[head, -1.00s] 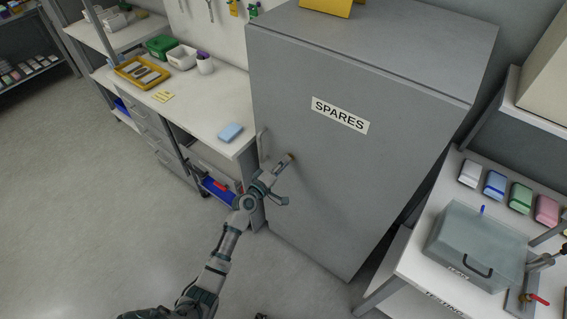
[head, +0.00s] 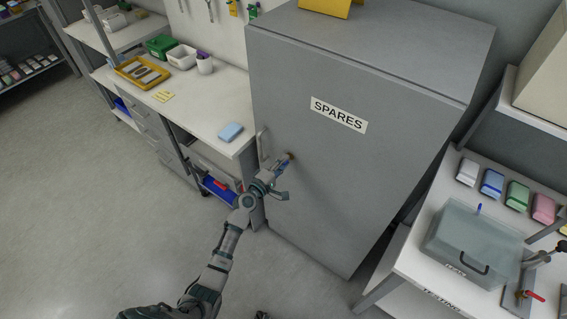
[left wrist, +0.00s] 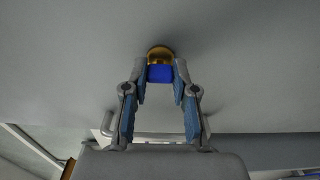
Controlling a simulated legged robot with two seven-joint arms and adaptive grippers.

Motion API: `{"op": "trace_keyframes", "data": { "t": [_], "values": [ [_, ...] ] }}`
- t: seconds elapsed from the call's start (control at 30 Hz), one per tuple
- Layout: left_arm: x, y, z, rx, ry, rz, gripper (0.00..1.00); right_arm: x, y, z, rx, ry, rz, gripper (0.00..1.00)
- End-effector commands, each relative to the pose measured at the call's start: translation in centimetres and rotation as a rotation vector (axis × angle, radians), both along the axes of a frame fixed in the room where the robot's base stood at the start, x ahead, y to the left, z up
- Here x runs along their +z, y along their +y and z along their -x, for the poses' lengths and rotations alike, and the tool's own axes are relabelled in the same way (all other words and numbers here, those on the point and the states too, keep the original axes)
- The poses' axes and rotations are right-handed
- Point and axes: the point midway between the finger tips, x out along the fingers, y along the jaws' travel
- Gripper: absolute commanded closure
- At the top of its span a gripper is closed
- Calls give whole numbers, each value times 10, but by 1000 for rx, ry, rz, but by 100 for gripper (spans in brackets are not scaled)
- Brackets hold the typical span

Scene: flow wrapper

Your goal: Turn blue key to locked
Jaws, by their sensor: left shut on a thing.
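The grey spares cabinet (head: 350,180) stands shut in the head view, with a brass lock (head: 291,156) on its door. My left gripper (head: 284,163) is at this lock, its arm coming up from below. In the left wrist view the blue key (left wrist: 160,74) sits in front of the brass lock (left wrist: 160,53), square to the view. My left gripper (left wrist: 162,76) is shut on the key, one fingertip on each side of it. No lock markings can be made out. My right gripper is not in view.
The cabinet's door handle (head: 263,145) is close to the left of my gripper. A white workbench (head: 205,105) with a light blue block (head: 230,132) stands at left. A bench with a grey lidded box (head: 475,245) stands at right. Open floor lies at lower left.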

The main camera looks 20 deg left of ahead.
Motion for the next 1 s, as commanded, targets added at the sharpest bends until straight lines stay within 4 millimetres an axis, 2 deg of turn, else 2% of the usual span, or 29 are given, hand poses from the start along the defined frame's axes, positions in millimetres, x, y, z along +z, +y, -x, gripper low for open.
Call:
{"op": "trace_keyframes", "data": {
  "t": [0.1,0.13,0.2,0.23,0.53,0.63,1.0],
  "values": [
    [-3,2,0,4,6,-1,100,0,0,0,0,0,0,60],
    [-4,2,0,4,6,-1,68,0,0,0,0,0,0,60],
    [-3,2,0,4,5,-2,51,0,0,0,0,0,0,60],
    [-3,2,0,4,5,-2,48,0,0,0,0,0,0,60],
    [-1,1,2,1,2,-2,48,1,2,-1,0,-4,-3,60],
    [-2,4,10,1,2,-2,48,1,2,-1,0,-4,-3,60],
    [-4,31,81,2,5,-3,48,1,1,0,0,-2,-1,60]
  ]
}}
